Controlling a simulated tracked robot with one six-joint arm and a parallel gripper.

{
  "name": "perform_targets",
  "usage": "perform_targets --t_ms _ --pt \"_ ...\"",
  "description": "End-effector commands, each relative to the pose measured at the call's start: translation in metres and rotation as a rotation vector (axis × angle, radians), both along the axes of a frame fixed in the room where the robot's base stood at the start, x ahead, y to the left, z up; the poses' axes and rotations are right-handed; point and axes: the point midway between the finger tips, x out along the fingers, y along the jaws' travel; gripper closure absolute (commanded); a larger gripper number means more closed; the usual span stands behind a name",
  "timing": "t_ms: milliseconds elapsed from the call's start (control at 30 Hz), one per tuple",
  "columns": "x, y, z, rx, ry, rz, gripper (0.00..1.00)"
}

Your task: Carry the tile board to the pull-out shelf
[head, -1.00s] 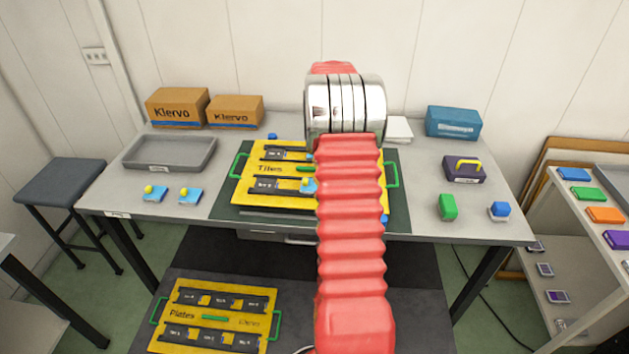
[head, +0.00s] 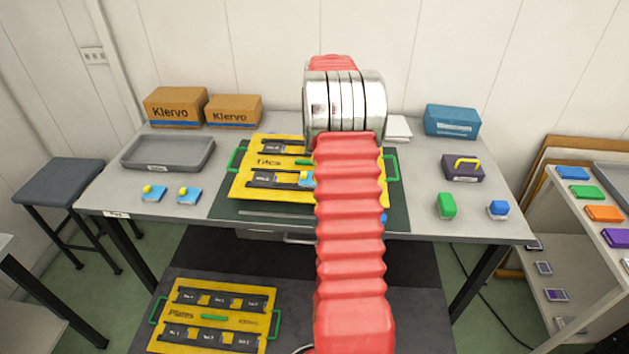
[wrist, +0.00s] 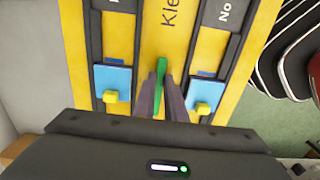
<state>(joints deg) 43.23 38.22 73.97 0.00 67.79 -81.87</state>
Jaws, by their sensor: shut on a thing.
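The tile board (head: 240,186) is yellow, marked "Tiles", with dark slotted strips, green side handles and a green middle grip. It is held slightly above the dark green mat on the table, and my arm covers its right part. In the wrist view the board (wrist: 155,50) carries two blue pieces with yellow knobs. My gripper (wrist: 160,80) is shut on the green middle grip between them; in the head view my arm hides it. A front with a metal handle (head: 299,240) sits under the table's front edge; I cannot tell whether it is the pull-out shelf.
A yellow "Plates" board (head: 215,317) lies on a dark surface in front. A rack (head: 590,230) stands right.

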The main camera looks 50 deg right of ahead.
Motion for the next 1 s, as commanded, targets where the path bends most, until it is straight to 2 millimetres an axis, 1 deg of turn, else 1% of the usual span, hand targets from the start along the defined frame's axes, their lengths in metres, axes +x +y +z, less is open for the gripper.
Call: perform_targets --t_ms 167,267,367,467,700,967,1000 --pt "0.006 0.007 0.002 -0.001 -0.002 -0.008 1.0" --pt "0.013 0.018 0.003 -0.001 -0.002 -0.024 1.0" --pt "0.025 0.036 0.005 -0.001 -0.002 -0.049 1.0" --pt "0.039 0.058 0.007 -0.002 -0.003 -0.084 1.0" --pt "0.069 0.119 0.013 -0.001 -0.002 -0.175 1.0" --pt "0.095 0.186 0.019 0.0 -0.003 -0.276 1.0" --pt "0.098 0.197 0.02 0.0 -0.003 -0.291 1.0"
